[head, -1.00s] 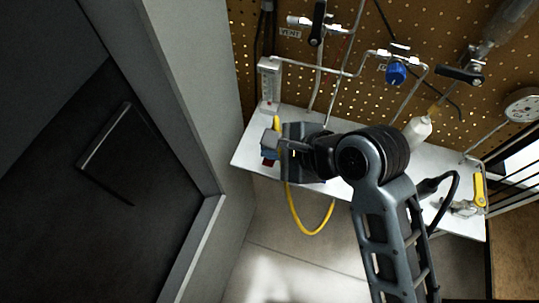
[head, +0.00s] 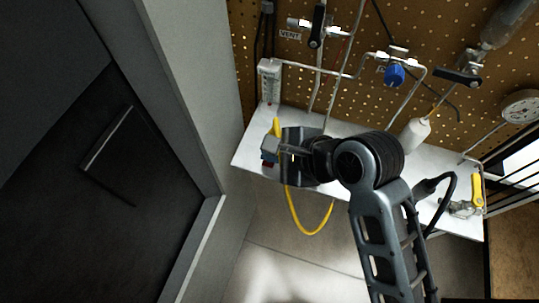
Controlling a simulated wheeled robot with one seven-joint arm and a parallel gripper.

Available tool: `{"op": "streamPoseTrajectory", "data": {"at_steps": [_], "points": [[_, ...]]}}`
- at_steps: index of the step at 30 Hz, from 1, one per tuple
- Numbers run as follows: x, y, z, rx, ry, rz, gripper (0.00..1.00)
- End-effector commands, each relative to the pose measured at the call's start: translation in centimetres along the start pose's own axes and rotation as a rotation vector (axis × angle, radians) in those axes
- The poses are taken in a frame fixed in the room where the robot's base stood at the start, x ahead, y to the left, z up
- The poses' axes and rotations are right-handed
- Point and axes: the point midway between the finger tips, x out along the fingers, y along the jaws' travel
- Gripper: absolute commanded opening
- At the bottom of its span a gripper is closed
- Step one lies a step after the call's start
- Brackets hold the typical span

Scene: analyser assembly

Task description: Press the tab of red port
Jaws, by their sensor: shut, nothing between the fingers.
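My gripper (head: 284,148) is shut and empty at the left end of the white shelf, its fingers pointing left. Its tips are at or just in front of a small block with grey, blue and red parts (head: 269,156). A small red patch shows low on this block; I cannot make out a tab on it. A yellow cable (head: 292,212) with a yellow plug end (head: 277,126) runs by the block and hangs in a loop below the shelf. My gripper and wrist hide part of this area. I cannot tell whether the fingers touch the block.
The white shelf (head: 246,150) runs along a brown pegboard (head: 345,45) with pipes, a blue knob (head: 395,75) and black-handled valves. A white bottle (head: 414,134) and a yellow-handled valve (head: 477,190) are at right. A grey cabinet (head: 185,90) stands close at left.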

Motion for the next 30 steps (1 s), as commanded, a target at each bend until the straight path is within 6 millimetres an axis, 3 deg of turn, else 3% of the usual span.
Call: {"op": "streamPoseTrajectory", "data": {"at_steps": [30], "points": [[0.58, 0.4, -0.43, 0.001, 0.0, 0.0, 0.0]]}}
